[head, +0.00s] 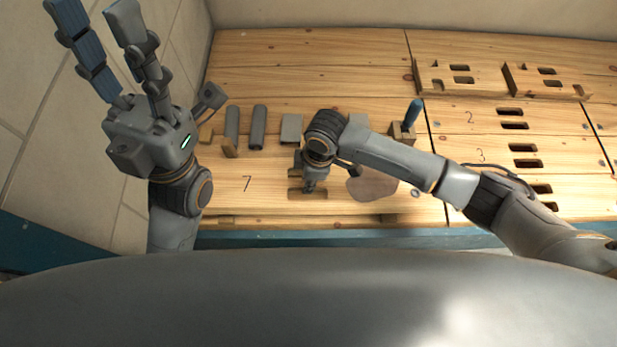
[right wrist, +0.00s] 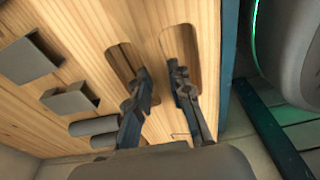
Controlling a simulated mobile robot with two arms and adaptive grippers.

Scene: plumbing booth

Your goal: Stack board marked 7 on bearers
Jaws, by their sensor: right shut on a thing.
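The pale pine board marked 7 (head: 247,200) lies flat along the front of the bench, its number at the left. My right gripper (head: 309,188) is over its middle, fingers pointing down. In the right wrist view one finger of my right gripper (right wrist: 163,78) goes into each of two slots, and it is shut on the bar between them on the board (right wrist: 145,35). I cannot tell whether the board is lifted. Small dark wood ends (head: 388,218) show under its front edge; these may be bearers. My left gripper (head: 90,8) is raised at the left, open and empty.
Grey tubes (head: 258,127) and a grey channel piece (head: 291,128) lie behind the gripper. A blue-handled tool (head: 413,113) stands in a wood block. Slotted boards marked 2 (head: 470,118) and 3 (head: 481,156) lie at right, notched pieces (head: 435,76) behind. Tiled wall at left.

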